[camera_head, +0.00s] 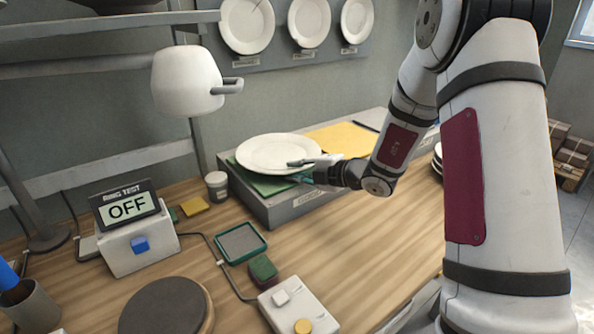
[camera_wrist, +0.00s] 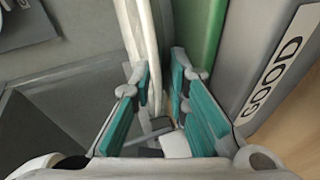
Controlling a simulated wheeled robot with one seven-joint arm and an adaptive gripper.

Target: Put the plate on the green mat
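The white plate (camera_head: 272,152) lies nearly level over the green mat (camera_head: 262,184) and hides most of it. Whether its underside touches the mat cannot be seen. My gripper (camera_head: 298,170) straddles the near right rim, one finger above and one below. In the wrist view, the plate's edge (camera_wrist: 142,30) runs between my teal-padded fingers (camera_wrist: 161,76). The fingers are slightly apart, with a gap between the rim and the right finger. The green mat (camera_wrist: 207,30) shows beside the plate there.
The mat lies on a grey box (camera_head: 283,207), labelled GOOD in the wrist view (camera_wrist: 273,78). A yellow mat (camera_head: 343,137) lies behind to the right. A cup (camera_head: 217,186) stands left of the box. An OFF display (camera_head: 127,207) and a button box (camera_head: 298,308) stand on the table.

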